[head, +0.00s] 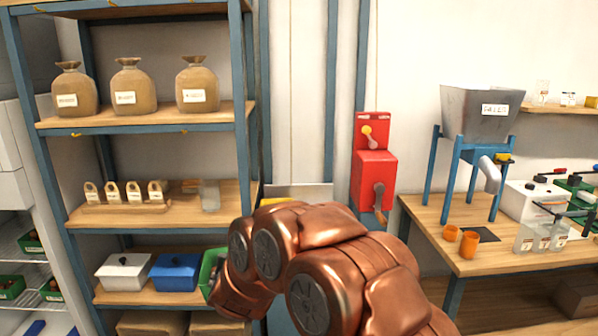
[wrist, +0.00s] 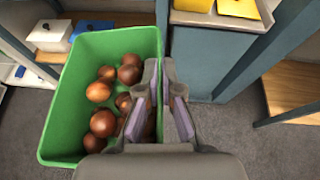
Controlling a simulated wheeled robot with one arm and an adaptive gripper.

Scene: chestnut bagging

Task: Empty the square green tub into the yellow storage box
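The square green tub (wrist: 95,48) holds several brown chestnuts (wrist: 102,123) and fills the left half of the wrist view, above the grey floor. My gripper (wrist: 164,78) is closed around its right wall, one finger inside and one outside. In the head view, a strip of the green tub (head: 208,272) shows left of my copper arm, which hides the rest of it and my gripper. In the head view a little yellow (head: 275,201) shows above my arm.
The shelf rack (head: 245,110) at left holds sacks, a white lidded box (head: 124,272) and a blue box (head: 175,272). A red machine (head: 375,165) is on the wall. A workbench (head: 425,215) with a hopper and orange cups stands right. Floor shows below the tub.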

